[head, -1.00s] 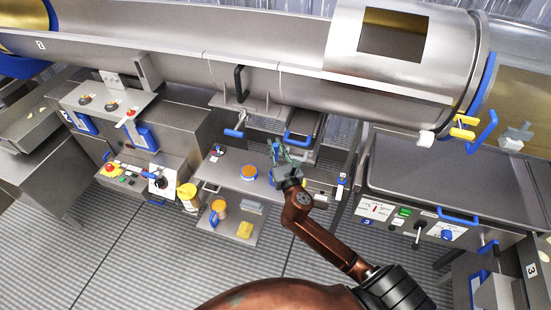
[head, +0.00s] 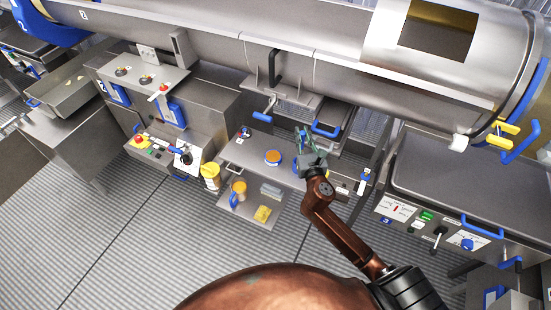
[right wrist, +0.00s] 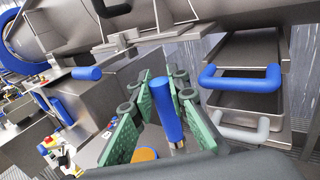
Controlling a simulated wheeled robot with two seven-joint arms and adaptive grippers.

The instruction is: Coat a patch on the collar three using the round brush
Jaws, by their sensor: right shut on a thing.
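My right gripper (head: 308,145) is over the right part of the small steel trolley (head: 245,158) in the head view. The big steel drum (head: 330,68) runs across the top of the head view. A blue-edged collar (head: 541,92) rings its right end, above a panel marked 3; I cannot read a number on the collar itself. My left gripper is not in view.
A round tub with orange contents (head: 272,157) stands on the trolley, left of my gripper. An orange-topped jug (head: 238,189) and a yellow block (head: 263,213) are on its lower shelf. A steel table (head: 450,170) stands right. The floor in front is clear.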

